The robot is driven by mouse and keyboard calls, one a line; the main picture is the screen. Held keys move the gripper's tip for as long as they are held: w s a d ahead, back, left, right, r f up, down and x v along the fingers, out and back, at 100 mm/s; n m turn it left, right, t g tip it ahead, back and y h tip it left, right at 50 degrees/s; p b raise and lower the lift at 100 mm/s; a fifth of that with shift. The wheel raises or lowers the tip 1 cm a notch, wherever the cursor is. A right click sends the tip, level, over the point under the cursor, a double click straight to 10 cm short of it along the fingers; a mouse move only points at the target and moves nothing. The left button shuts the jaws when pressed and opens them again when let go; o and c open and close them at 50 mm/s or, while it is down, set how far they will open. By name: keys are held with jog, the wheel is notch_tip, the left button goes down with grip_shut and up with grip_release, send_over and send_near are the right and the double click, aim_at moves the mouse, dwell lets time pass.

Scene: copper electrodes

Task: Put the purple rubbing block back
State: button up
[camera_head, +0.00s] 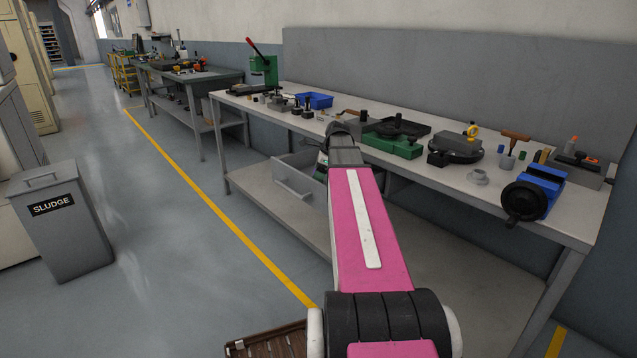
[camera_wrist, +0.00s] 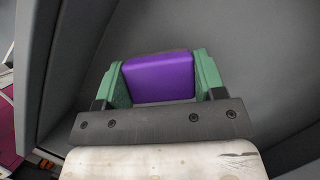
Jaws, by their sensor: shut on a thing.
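The purple rubbing block (camera_wrist: 158,78) is held between the two green fingers of my gripper (camera_wrist: 160,72) in the wrist view. The gripper is shut on it, one finger against each side. Smooth grey walls surround it in that view. In the head view, my pink arm reaches to an open grey drawer (camera_head: 298,182) under the workbench, and my gripper is mostly hidden at the drawer's right end. The block cannot be seen in the head view. Whether the block touches the drawer's floor cannot be told.
The workbench (camera_head: 455,178) top above the drawer carries a blue bin (camera_head: 314,100), a green tool (camera_head: 393,144), a blue vise (camera_head: 535,188) and several small items. A lower shelf (camera_head: 270,208) lies under the drawer. A sludge bin (camera_head: 62,228) stands at the left; the floor between is clear.

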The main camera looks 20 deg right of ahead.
jog(key=shift+f, duration=1.7)
jog(key=shift+f, duration=0.1)
jog(key=o, duration=1)
jog(key=shift+c, duration=0.2)
jog(key=v, duration=1.2)
